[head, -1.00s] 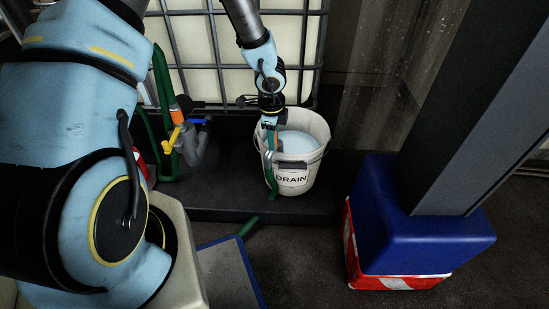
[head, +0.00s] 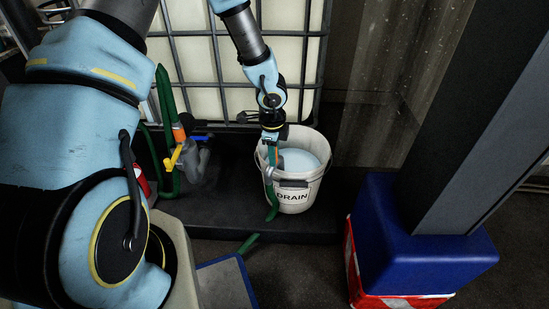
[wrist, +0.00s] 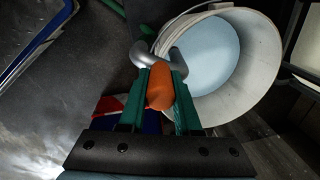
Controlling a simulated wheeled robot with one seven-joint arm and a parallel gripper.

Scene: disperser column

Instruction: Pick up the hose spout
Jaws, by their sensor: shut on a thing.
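The hose spout has an orange grip (wrist: 160,88) and a bent grey pipe (wrist: 172,58). In the wrist view my gripper (wrist: 160,80) is shut on the orange grip, one teal finger on each side. The grey pipe lies beside the rim of the white bucket (wrist: 258,85); whether it touches the rim is unclear. In the head view my gripper (head: 270,158) is at the bucket's left rim, and the spout is small and partly hidden. A green hose (head: 271,205) hangs below it, in front of the bucket.
The bucket marked DRAIN (head: 292,197) holds pale blue liquid and stands on a dark ledge before a caged white tank (head: 230,60). A yellow-handled valve (head: 174,157) is to the left. A pillar with a blue base (head: 425,235) stands right. The grey floor lies in front.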

